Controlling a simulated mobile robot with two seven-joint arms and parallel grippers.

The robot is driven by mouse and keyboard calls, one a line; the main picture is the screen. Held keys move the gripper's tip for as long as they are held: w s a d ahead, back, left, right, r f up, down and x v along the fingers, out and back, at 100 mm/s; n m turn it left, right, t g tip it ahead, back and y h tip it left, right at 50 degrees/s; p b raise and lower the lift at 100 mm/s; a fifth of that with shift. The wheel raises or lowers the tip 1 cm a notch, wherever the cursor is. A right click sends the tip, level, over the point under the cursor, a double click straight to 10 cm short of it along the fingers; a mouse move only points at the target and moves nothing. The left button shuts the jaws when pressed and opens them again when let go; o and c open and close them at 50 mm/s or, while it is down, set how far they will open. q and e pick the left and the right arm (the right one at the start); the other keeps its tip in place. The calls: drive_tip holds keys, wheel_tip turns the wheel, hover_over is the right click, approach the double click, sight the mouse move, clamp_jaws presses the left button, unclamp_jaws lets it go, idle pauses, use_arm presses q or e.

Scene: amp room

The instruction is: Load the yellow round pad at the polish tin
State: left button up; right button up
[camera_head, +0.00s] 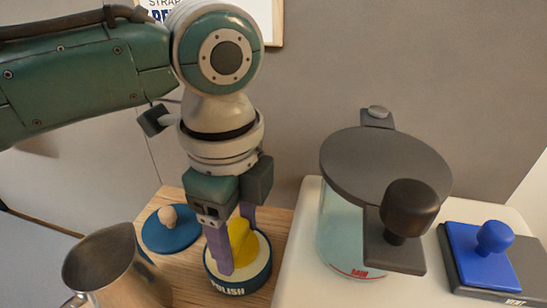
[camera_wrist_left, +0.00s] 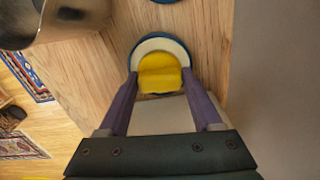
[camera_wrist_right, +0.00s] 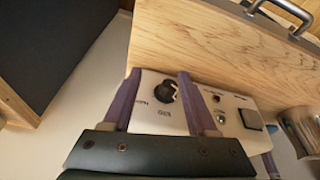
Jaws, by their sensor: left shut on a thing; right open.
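The yellow round pad (camera_head: 240,243) is between the purple fingers of my left gripper (camera_head: 231,245), right at the polish tin (camera_head: 239,285). The tin is a round blue tin marked POLISH with a pale top, on the wooden surface. In the left wrist view the pad (camera_wrist_left: 160,72) sits over the pale top of the tin (camera_wrist_left: 141,49), and the left gripper (camera_wrist_left: 160,75) is shut on it. I cannot tell if the pad touches the polish. My right gripper (camera_wrist_right: 155,75) is open and empty in the right wrist view, in front of a white panel with a black knob.
A metal pitcher (camera_head: 115,268) stands left of the tin. A blue disc with a round knob (camera_head: 170,232) lies behind it. To the right are a glass jar with a dark lid (camera_head: 385,165) and a blue block with a knob (camera_head: 485,258). The white panel (camera_wrist_right: 235,115) is below a wooden top.

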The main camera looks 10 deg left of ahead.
sight(236, 231)
use_arm(q)
drive_tip(key=shift+f+p, duration=0.2)
drive_tip(key=shift+p, duration=0.1)
use_arm(e)
drive_tip(key=shift+r, duration=0.25)
idle(0.9)
use_arm(q)
drive_tip(key=shift+r, duration=0.1)
use_arm(e)
drive_tip(key=shift+r, duration=0.1)
use_arm(q)
wheel_tip(236, 231, up, 7)
drive_tip(key=p, duration=0.8)
drive_tip(key=shift+r, duration=0.1)
use_arm(e)
wheel_tip(236, 231, up, 8)
